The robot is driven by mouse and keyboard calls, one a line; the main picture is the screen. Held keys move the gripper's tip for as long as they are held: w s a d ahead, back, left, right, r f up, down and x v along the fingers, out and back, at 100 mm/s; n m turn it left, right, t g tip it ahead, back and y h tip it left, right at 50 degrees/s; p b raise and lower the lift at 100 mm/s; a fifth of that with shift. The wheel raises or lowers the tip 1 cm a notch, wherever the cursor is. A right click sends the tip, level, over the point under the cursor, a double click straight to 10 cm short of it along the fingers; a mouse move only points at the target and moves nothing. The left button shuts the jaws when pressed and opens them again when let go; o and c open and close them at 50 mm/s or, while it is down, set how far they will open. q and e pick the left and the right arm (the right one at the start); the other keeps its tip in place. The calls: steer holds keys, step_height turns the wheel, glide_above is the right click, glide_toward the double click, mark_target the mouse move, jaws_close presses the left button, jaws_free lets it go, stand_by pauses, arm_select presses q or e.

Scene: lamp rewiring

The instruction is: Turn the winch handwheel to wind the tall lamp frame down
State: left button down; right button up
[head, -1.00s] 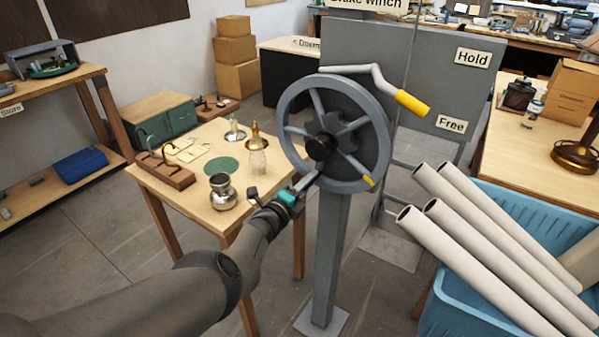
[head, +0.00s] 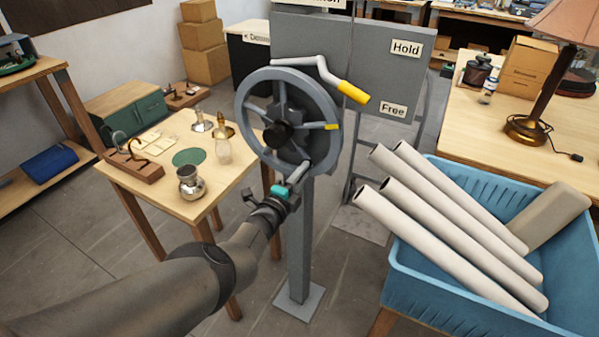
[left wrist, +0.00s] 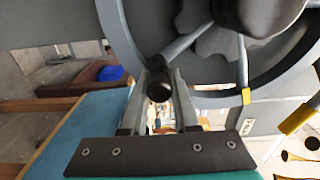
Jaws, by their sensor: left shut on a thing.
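The grey winch handwheel (head: 243,112) stands upright on a grey post, with a yellow mark (head: 332,127) on the right of its rim. My left gripper (head: 294,181) is at the lower part of the wheel, shut on the wheel's handle. The left wrist view shows the handle's dark round end (left wrist: 159,86) between my fingers (left wrist: 160,100). A brake lever with a yellow grip (head: 353,92) reaches right above the wheel, beside the "Hold" and "Free" labels. I cannot make out the tall lamp frame. My right gripper is not in view.
A small wooden table (head: 167,205) with lamp parts stands left of the post. A blue crate (head: 425,285) with several pale tubes is at the right. A workbench (head: 480,135) holds a shaded lamp (head: 540,75). Bare floor lies around the post's foot.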

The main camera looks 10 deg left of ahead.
arm_select(q)
steer(key=shift+d+r+p, duration=0.2)
steer(key=shift+r+p, duration=0.1)
steer(key=shift+r, duration=0.25)
steer(key=shift+d+r+p, duration=0.15)
steer(key=shift+r+p, duration=0.1)
steer(key=shift+r, duration=0.25)
steer(key=shift+a, duration=0.1)
steer(key=c, duration=0.7)
jaws_free()
steer(key=shift+a, duration=0.1)
steer(key=shift+d+f, duration=0.15)
steer(key=shift+d, duration=0.05)
steer(key=shift+s+d+f, duration=0.1)
